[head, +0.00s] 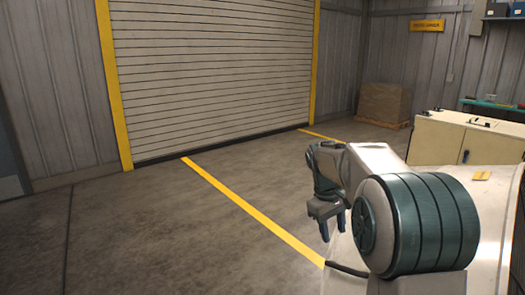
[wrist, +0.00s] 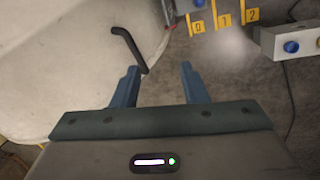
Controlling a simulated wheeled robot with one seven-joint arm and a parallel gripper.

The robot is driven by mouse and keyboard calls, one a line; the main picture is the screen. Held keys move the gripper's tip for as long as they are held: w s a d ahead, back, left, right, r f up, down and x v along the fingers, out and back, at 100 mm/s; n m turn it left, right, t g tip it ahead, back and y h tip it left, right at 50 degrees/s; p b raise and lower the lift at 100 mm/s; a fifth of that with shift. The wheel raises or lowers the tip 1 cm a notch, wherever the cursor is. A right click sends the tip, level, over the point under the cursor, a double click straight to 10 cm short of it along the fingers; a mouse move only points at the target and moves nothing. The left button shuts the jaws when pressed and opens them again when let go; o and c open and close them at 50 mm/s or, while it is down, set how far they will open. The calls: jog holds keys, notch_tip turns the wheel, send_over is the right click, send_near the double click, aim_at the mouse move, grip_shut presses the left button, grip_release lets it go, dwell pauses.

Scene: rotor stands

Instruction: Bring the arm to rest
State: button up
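My arm (head: 415,225) is bent in front of my body, at the right of the head view. My gripper (head: 332,226) hangs from its end, pointing down above the floor. In the wrist view my gripper (wrist: 159,72) shows two blue fingers spread apart. Nothing is between them, so it is open and empty. The dark floor shows beyond the fingertips. The fingers are small and partly overlapped in the head view.
A cream cabinet (head: 440,140) stands at the right, and a stacked pallet load (head: 384,103) farther back. A yellow floor line (head: 245,205) crosses clear concrete.

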jog(key=s+a+f+m+t+y, duration=0.1)
jog(key=s+a+m, duration=0.1)
jog(key=s, duration=1.1)
jog(key=s+a+f+m+t+y, duration=0.1)
jog(key=s+m+t, duration=0.1)
jog(key=s, duration=1.2)
jog(key=shift+s+a+f+m, duration=0.3)
jog(key=shift+a+f+m, duration=0.1)
jog(key=shift+m, duration=0.2)
